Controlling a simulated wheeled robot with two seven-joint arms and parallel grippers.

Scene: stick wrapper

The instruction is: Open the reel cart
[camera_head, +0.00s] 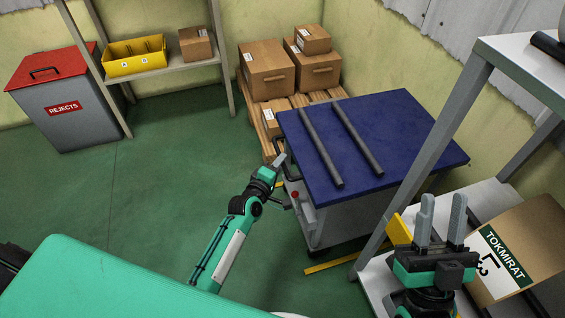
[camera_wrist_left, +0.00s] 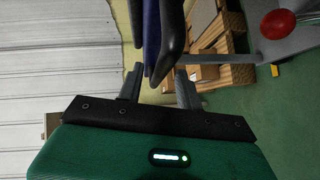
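The reel cart has a blue top (camera_head: 400,120) and a grey body (camera_head: 335,219). It stands right of centre in the head view, with a dark handle (camera_head: 290,172) on its left side and a small red knob (camera_head: 295,194) below. My left gripper (camera_head: 279,163) is at that handle. In the left wrist view, my left gripper's fingers (camera_wrist_left: 160,88) are apart, with the dark handle (camera_wrist_left: 173,40) reaching between their tips; contact is unclear. The red knob (camera_wrist_left: 278,24) shows at upper right there. My right gripper (camera_head: 441,218) is open and empty, pointing up at lower right.
Two dark rods (camera_head: 338,145) lie on the cart top. Cardboard boxes (camera_head: 267,70) sit on a pallet (camera_head: 268,124) behind it. A grey shelf frame (camera_head: 440,137) stands close at right, with a labelled box (camera_head: 530,235). Green floor (camera_head: 160,175) is clear to the left.

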